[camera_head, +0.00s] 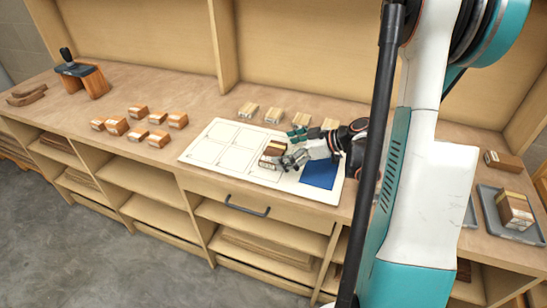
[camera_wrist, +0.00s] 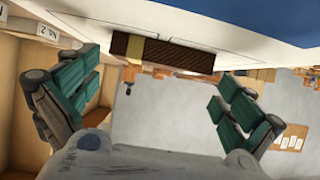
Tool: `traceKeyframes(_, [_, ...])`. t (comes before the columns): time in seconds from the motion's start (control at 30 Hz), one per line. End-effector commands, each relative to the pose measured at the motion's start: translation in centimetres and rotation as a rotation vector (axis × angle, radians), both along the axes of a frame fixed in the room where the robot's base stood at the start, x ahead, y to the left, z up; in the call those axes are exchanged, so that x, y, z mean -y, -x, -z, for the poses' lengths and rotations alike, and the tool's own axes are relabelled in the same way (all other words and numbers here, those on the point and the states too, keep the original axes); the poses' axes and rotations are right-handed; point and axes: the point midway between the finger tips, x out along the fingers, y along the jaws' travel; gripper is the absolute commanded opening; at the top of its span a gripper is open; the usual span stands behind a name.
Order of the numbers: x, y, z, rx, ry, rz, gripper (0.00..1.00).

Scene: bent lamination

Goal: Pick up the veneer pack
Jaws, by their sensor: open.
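A veneer pack (camera_head: 271,153), dark brown with a pale band, lies on the white marked sheet (camera_head: 222,148), near the sheet's middle. In the wrist view the pack (camera_wrist: 180,55) shows at the top, ahead of the fingers, its side dark with a tan band near its left end. My gripper (camera_head: 288,147) is just right of the pack in the head view, its fingers spread. In the wrist view my gripper (camera_wrist: 155,80) is open, with green pads wide apart and nothing between them. Whether a finger touches the pack cannot be told.
Several brown blocks (camera_head: 139,122) stand left of the sheet, and several pale packs (camera_head: 273,115) line its back edge. A blue square (camera_head: 320,173) is on the sheet's right part. A grey tray (camera_head: 527,236) with a block stands far right. Bench (camera_head: 205,105) is clear between groups.

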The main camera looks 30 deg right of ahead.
Motion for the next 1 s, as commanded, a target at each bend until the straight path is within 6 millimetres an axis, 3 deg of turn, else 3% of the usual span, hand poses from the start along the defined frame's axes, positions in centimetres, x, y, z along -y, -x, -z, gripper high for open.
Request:
traceKeyframes(0.13, [-1.2,-1.5,1.4,0.000,0.000,-0.003,1.00])
traceKeyframes(0.4, [-1.5,-1.9,1.5,0.000,0.000,0.000,1.00])
traceKeyframes(0.57, [-1.5,-1.9,1.5,0.000,0.000,0.000,0.66])
traceKeyframes(1.0, [-1.4,-1.9,1.0,0.000,0.000,0.000,0.66])
